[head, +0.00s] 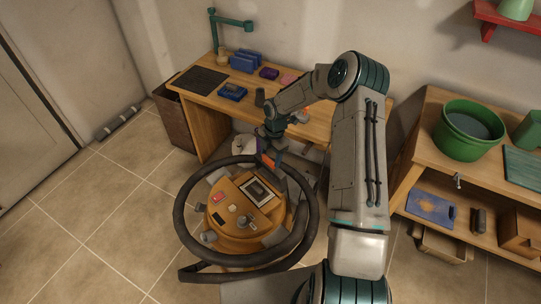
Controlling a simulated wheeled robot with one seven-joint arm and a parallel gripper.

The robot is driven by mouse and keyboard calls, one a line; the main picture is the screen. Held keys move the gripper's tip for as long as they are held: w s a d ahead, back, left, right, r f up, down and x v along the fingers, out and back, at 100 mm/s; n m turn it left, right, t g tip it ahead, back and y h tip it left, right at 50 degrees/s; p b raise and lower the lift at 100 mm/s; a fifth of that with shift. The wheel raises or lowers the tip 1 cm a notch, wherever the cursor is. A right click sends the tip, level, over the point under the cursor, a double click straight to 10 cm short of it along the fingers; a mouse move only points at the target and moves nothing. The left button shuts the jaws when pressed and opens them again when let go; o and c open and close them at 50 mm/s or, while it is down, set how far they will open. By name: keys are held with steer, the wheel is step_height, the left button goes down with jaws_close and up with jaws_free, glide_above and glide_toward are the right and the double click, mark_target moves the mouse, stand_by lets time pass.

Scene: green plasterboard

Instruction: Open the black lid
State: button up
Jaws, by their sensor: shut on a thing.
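I cannot tell for sure which thing is the black lid. One dark candidate is a square panel with a pale frame (257,191) on top of a round orange-brown body (240,235). Another is a flat black sheet (200,79) on the desk's left end. A thick black hose-like ring (181,220) loops around the round body. My gripper (268,160) points down at the far side of the ring, by the desk's front edge. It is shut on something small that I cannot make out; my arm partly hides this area.
The wooden desk (185,98) holds blue boxes (243,63) and a green lamp (232,22). A brown bin (172,117) stands at its left. At right, a shelf unit (425,125) holds a green tub (468,131).

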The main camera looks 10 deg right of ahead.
steer(key=shift+d, duration=0.15)
steer(key=o, duration=1.1)
steer(key=shift+w+f, duration=0.1)
steer(key=shift+r, duration=0.2)
step_height(320, 180, up, 13)
steer(key=d+b, duration=0.1)
steer(key=b, duration=0.1)
steer(key=shift+w+d+r, duration=0.15)
steer(key=shift+w+d, duration=0.15)
steer(key=shift+w, duration=0.15)
